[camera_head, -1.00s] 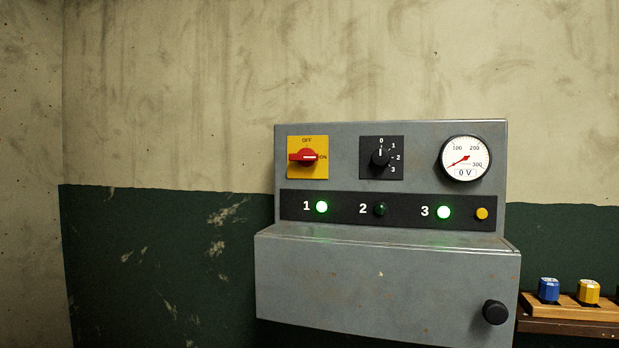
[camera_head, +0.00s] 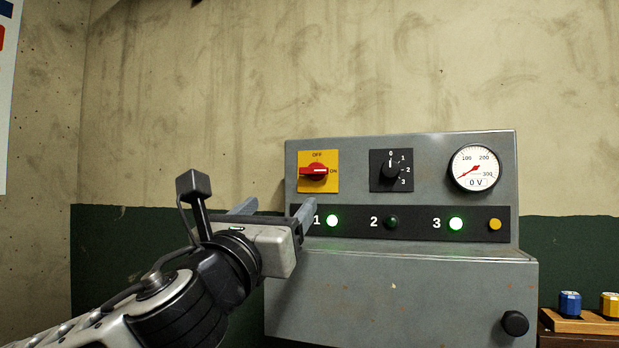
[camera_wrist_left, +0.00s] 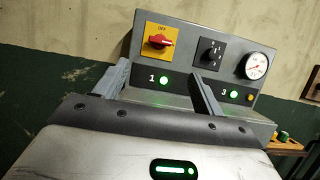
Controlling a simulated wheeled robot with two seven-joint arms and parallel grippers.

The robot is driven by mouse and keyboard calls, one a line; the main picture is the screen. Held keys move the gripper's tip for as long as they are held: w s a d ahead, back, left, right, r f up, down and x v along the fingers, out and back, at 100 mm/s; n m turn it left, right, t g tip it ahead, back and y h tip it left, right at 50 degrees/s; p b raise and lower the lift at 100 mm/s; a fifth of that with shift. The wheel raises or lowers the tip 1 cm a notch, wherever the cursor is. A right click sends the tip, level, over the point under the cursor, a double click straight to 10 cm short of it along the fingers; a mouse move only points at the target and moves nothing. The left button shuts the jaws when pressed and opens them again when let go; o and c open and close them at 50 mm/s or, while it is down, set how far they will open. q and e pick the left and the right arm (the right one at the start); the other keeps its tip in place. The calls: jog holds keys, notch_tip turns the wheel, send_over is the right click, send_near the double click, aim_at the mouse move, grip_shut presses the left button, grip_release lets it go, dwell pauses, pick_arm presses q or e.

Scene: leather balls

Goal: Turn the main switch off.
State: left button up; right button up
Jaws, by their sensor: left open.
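The main switch (camera_head: 316,171) is a red rotary handle on a yellow plate at the upper left of a grey panel (camera_head: 350,143). Its handle lies horizontal, its white mark toward ON at the right; OFF is at the top. It also shows in the left wrist view (camera_wrist_left: 160,41). My left gripper (camera_head: 275,207) is open and empty, below and left of the switch, with its fingers apart and clear of it. In the left wrist view, my left gripper (camera_wrist_left: 162,82) shows its fingers on either side of lamp 1. My right gripper is in neither current view.
A black selector knob (camera_head: 390,170) points to 0. The gauge (camera_head: 474,168) reads 0 V. Lamps 1 (camera_head: 332,221) and 3 (camera_head: 456,224) glow green; lamp 2 (camera_head: 390,222) is dark. The lower cabinet (camera_head: 400,295) juts out below. Blue (camera_head: 570,303) and yellow (camera_head: 609,305) pieces sit right.

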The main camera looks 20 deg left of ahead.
aim_at(312, 171)
pick_arm(q)
jog(key=p+x, duration=0.4)
jog(key=x, duration=1)
jog(key=shift+w, duration=0.1)
jog(key=shift+w+r, duration=0.1)
jog(key=shift+w, duration=0.25)
pick_arm(e)
jog(key=shift+d+r, duration=0.3)
jog(key=shift+r, duration=0.5)
pick_arm(q)
jog(key=c, duration=1)
